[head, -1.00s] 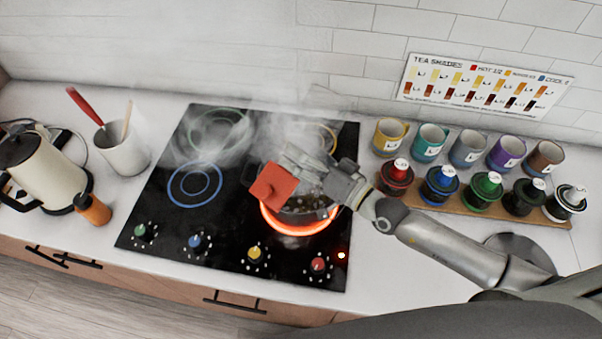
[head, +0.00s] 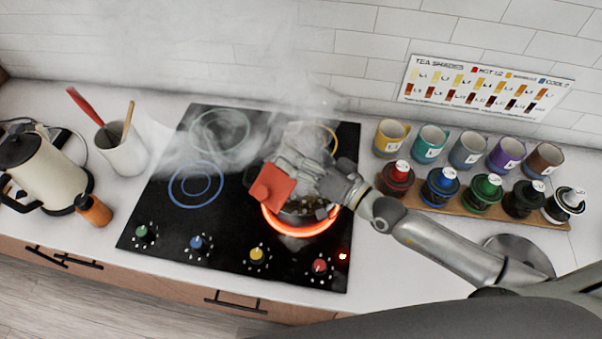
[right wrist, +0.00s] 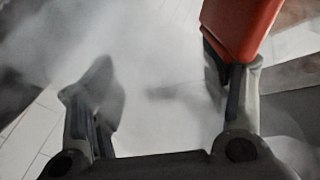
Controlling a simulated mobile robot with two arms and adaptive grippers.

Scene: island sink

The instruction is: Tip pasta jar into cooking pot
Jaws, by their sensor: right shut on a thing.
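The dark cooking pot (head: 294,216) stands on the glowing front-right burner, with small pieces in it. My right gripper (head: 302,172) is above the pot and is shut on what appears to be the pasta jar, tilted there. A red block-like part (head: 272,186) shows beside the fingers, over the pot's left side; I cannot tell if it is the jar's lid. In the right wrist view the red part (right wrist: 240,28) is beyond the right finger. The fingers are wide apart, with a pale blur between them. Steam hides the jar's outline. My left gripper is not in view.
The black cooktop (head: 180,235) has coloured knobs along its front. Several mugs (head: 430,143) and lidded canisters (head: 440,186) stand at right, near my right arm. A kettle (head: 45,170), an orange bottle (head: 93,209) and a utensil cup (head: 122,152) stand at left.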

